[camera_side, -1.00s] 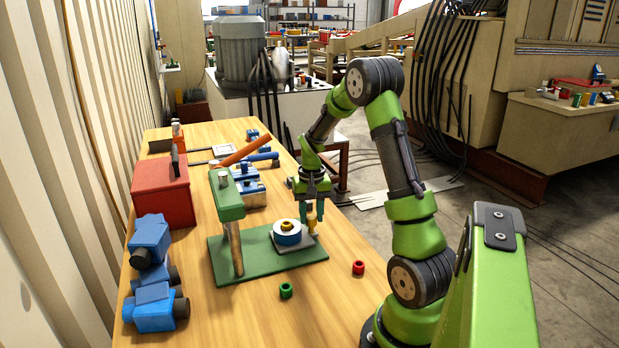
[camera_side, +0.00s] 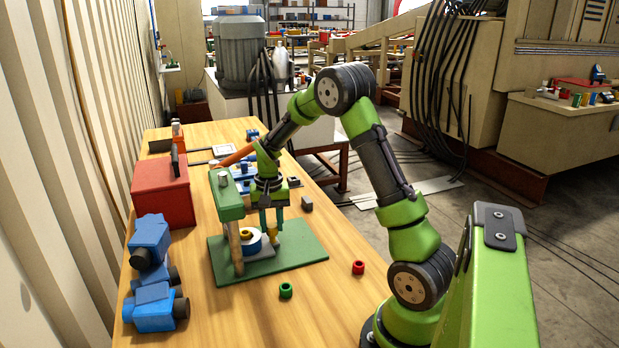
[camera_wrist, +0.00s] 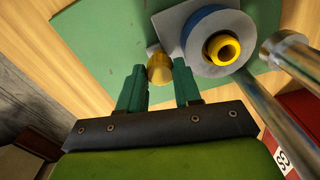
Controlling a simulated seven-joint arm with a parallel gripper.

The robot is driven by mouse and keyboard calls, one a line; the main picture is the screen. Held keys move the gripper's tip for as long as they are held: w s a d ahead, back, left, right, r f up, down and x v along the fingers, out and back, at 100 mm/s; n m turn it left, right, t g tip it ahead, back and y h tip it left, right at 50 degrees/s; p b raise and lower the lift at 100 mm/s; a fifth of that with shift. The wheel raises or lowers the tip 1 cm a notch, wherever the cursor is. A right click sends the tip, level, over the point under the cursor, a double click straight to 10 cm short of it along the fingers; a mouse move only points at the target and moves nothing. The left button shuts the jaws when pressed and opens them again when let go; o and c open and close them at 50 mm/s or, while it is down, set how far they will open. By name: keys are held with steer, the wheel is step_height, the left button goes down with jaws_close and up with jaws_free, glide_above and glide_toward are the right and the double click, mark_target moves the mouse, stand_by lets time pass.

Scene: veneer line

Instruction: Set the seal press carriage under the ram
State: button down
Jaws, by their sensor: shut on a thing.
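The seal press has a green base plate (camera_side: 305,252), an upright post (camera_side: 236,250) and a green head (camera_side: 228,198). Its carriage is a grey plate (camera_side: 262,253) on the base, close beside the post, bearing a blue and white ring (camera_side: 250,241) with a yellow centre. The ring also shows in the wrist view (camera_wrist: 209,62). My gripper (camera_side: 271,230) is shut on the carriage's brass knob (camera_wrist: 159,69), with one finger on each side of it. My arm and the head partly hide the work, and I cannot tell whether the ring is centred under the ram.
A red box (camera_side: 163,195) and blue parts (camera_side: 152,275) stand on the left. A small dark block (camera_side: 307,203) lies behind the base. The base plate's right part is clear.

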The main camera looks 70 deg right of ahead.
steer(key=shift+w+a, duration=0.15)
steer(key=shift+w, duration=0.05)
steer(key=shift+r, duration=0.1)
steer(key=c, duration=1.1)
jaws_free()
steer(key=shift+o, duration=0.2)
step_height(320, 180, up, 17)
